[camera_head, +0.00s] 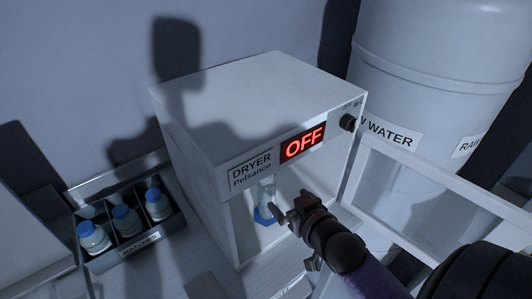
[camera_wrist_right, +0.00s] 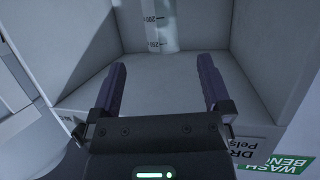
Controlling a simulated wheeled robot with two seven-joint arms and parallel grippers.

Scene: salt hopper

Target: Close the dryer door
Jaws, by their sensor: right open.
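The dryer (camera_head: 255,105) is a white box with a red OFF display (camera_head: 303,145) and a knob (camera_head: 348,122) on its front. Its door (camera_head: 440,178), a white frame with a clear pane, stands swung open to the right. A clear bottle with a blue base (camera_head: 265,213) stands inside the chamber; its graduated side shows in the right wrist view (camera_wrist_right: 161,30). My right gripper (camera_head: 298,212) is at the open front, and its jaws (camera_wrist_right: 165,88) are apart and empty, facing the chamber. My left gripper is out of view.
A rack (camera_head: 140,248) of blue-capped bottles stands left of the dryer. A large white raw-water tank (camera_head: 430,70) rises behind the door. A green sign (camera_wrist_right: 285,167) shows at the wrist view's lower right. My right arm fills the head view's lower right.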

